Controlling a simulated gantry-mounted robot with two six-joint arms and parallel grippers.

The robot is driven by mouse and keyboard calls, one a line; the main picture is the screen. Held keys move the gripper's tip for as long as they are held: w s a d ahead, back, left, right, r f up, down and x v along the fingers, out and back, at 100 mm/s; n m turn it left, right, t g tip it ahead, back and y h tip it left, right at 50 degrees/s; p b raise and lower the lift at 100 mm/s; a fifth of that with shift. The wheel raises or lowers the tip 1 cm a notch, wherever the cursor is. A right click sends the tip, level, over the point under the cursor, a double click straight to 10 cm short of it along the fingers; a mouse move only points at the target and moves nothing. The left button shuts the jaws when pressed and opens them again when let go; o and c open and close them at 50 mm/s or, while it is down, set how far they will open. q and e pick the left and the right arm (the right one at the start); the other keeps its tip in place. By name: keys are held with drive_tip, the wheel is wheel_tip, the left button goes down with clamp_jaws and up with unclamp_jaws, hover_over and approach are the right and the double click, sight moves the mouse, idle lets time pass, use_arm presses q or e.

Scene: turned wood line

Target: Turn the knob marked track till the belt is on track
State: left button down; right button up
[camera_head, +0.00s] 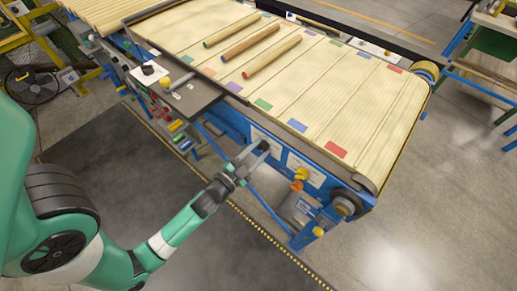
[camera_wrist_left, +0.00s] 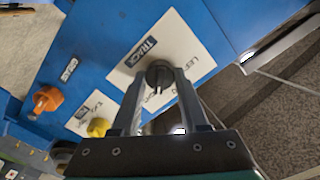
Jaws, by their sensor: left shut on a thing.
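The knob marked TRACK (camera_wrist_left: 158,73) is a black round knob on a white plate (camera_wrist_left: 180,45) that reads TRACK, set on the blue side frame. My left gripper's two fingers (camera_wrist_left: 161,82) are shut on it, one on each side. In the head view my left gripper (camera_head: 258,152) reaches the blue side of the conveyor and hides the knob. The belt (camera_head: 320,95) is pale, with coloured patches along it, and runs to a roller at the right end. I cannot tell whether it is on track. My right gripper is not in view.
A yellow knob (camera_wrist_left: 98,127) and an orange knob (camera_wrist_left: 47,99) sit on the same blue frame near my fingers. Three turned wood rods (camera_head: 250,43) lie on the belt. A dark shelf (camera_head: 190,95) juts out left of my gripper. The floor in front is clear.

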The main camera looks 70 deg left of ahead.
use_arm(q)
drive_tip(key=shift+m, duration=0.8)
drive_tip(key=shift+c, duration=2.1)
unclamp_jaws()
drive_tip(key=b+v, duration=0.7)
drive_tip(key=v, duration=0.4)
drive_tip(key=shift+s, duration=0.35)
drive_tip(key=shift+d, duration=0.1)
